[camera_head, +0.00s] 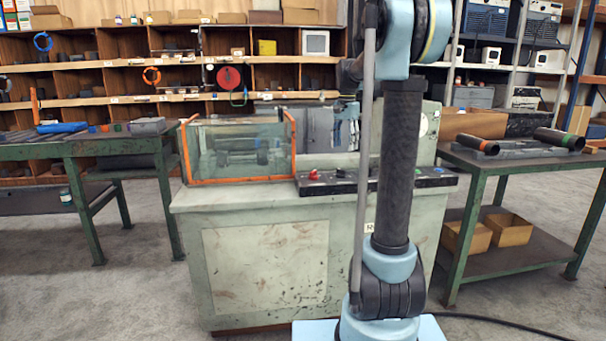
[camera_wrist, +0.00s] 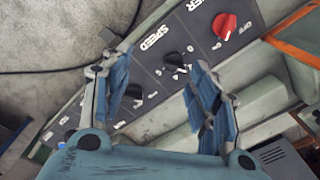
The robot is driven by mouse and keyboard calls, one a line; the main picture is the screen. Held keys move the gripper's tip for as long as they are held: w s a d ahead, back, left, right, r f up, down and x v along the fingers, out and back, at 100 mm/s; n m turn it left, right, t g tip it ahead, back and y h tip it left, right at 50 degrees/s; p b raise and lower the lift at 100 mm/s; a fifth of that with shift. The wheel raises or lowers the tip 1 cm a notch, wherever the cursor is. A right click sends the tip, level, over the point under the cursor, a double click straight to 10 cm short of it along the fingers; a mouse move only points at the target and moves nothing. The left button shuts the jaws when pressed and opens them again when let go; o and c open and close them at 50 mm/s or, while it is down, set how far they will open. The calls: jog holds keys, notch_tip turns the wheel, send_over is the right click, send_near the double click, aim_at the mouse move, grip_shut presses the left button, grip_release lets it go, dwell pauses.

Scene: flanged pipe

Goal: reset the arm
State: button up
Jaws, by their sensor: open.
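My gripper (camera_wrist: 160,92) shows in the wrist view with its two blue-padded fingers spread apart and nothing between them. It hangs over the machine's dark control panel (camera_wrist: 178,58), which carries a red knob (camera_wrist: 224,26) and black knobs. I cannot tell the height above the panel. In the head view my arm (camera_head: 398,160) rises in front of the machine. The gripper end is not clearly seen there, as the arm hides part of the view.
The green machine cabinet (camera_head: 265,255) with an orange-framed guard (camera_head: 238,147) stands close in front. A workbench (camera_head: 520,158) with pipes (camera_head: 558,139) is at right, another bench (camera_head: 88,147) at left. Shelves (camera_head: 130,65) line the back. Floor at lower left is clear.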

jog(key=s+f+n, duration=0.2)
jog(key=s+n, duration=0.1)
jog(key=s, duration=1)
jog(key=s+f+n+t, duration=0.1)
jog(key=s+f+n, duration=0.2)
jog(key=s+f, duration=0.7)
jog(key=s+f+n+t, duration=0.1)
jog(key=s+f+n, duration=0.2)
jog(key=s+f, duration=0.8)
jog(key=s, duration=0.5)
jog(key=shift+s, duration=0.15)
jog(key=shift+a, duration=0.1)
